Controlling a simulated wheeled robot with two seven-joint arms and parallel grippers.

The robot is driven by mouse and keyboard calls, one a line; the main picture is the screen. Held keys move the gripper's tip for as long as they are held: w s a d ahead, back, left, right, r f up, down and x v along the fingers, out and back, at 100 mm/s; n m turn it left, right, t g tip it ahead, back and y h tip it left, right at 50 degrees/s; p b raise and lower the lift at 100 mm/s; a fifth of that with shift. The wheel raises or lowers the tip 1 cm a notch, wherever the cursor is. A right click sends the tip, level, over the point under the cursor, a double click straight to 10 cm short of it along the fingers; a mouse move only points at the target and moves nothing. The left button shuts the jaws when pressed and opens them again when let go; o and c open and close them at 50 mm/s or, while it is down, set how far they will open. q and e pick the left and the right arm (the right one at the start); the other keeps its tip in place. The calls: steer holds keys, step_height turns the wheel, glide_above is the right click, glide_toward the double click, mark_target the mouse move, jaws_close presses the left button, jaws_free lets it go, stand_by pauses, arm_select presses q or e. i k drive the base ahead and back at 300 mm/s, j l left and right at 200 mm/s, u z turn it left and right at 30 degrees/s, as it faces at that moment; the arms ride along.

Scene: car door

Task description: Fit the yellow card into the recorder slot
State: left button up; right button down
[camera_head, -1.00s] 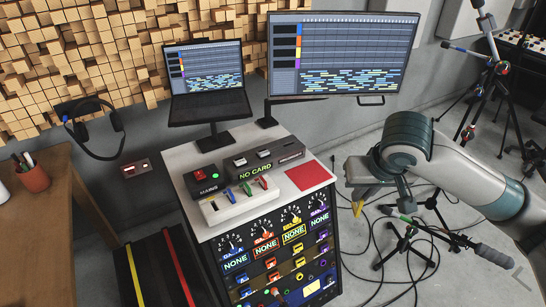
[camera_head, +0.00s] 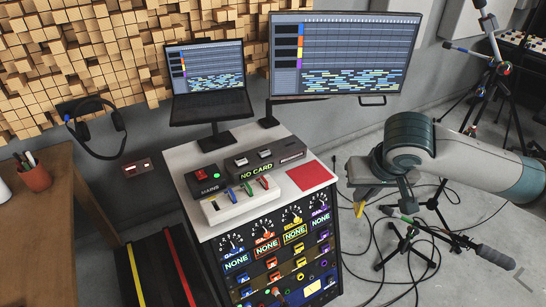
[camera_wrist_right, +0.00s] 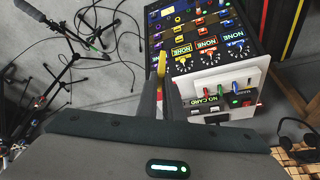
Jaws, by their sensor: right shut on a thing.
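The recorder (camera_head: 280,153) is a dark box on top of the console, with a green "NO CARD" display. It shows upside down in the wrist view (camera_wrist_right: 207,107). I cannot make out its slot clearly. My right gripper (camera_head: 364,190) is to the right of the console, clear of it, pointing down. It is shut on the yellow card (camera_head: 360,208), which is partly hidden by the gripper in the head view. In the wrist view the card (camera_wrist_right: 162,63) sticks out beyond the fingers (camera_wrist_right: 161,85). My left gripper is not in view.
The console top (camera_head: 247,142) also carries a red pad (camera_head: 310,176), a white slider box (camera_head: 238,200) and a small dark box with a red button (camera_head: 203,178). A microphone stand (camera_head: 405,245) and cables are on the floor at right. A monitor (camera_head: 342,55) stands behind.

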mark_target(289, 149)
steer(key=i+l, duration=0.45)
steer(key=l, duration=0.15)
steer(key=i+l, duration=0.4)
steer(key=l, duration=0.2)
steer(key=u, duration=1.45)
